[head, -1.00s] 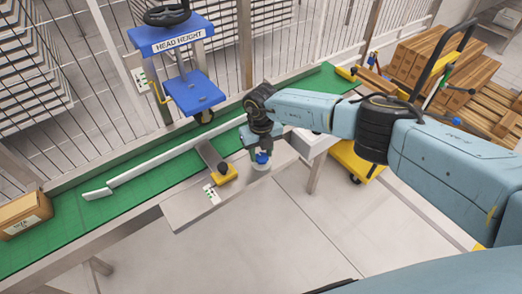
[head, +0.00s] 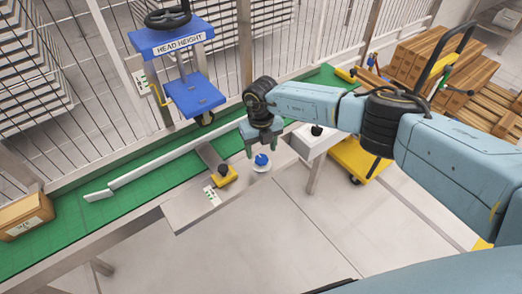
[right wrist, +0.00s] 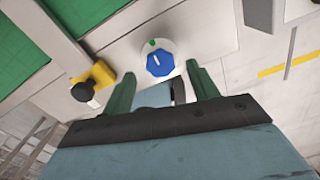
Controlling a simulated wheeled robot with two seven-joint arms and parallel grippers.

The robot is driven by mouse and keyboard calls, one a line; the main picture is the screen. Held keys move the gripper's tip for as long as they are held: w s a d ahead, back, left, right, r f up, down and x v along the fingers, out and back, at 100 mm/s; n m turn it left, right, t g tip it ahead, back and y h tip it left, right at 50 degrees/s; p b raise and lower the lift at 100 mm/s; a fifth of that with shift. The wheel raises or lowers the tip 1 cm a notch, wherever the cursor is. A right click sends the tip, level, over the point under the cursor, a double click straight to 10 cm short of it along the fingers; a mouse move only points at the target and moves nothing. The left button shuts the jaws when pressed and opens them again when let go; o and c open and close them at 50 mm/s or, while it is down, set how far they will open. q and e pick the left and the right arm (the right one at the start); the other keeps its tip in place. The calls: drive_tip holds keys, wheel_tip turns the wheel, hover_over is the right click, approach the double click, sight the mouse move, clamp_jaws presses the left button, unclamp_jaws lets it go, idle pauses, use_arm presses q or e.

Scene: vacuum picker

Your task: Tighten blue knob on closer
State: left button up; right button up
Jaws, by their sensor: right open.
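The blue knob (head: 262,159) sits on a round white dial on the grey metal plate beside the green conveyor. In the right wrist view the blue knob (right wrist: 160,63) has a white pointer line, and a green mark lies on the dial's upper rim. My right gripper (head: 264,149) is open and empty, above and just behind the knob in the head view. In the right wrist view its two green fingers (right wrist: 163,85) stand apart, with the knob beyond their tips and not touched. My left gripper is not in view.
A yellow block with a black knob (head: 224,176) is left of the dial. The green conveyor (head: 150,195) carries a white guide rail and a cardboard box (head: 24,215). A blue "HEAD HEIGHT" stand (head: 190,90) is behind. Floor in front is clear.

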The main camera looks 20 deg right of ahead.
sight(261, 157)
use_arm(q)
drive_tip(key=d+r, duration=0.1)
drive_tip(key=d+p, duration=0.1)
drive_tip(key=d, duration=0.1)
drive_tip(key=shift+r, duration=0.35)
use_arm(e)
wheel_tip(261, 157, up, 10)
drive_tip(key=shift+r, duration=0.25)
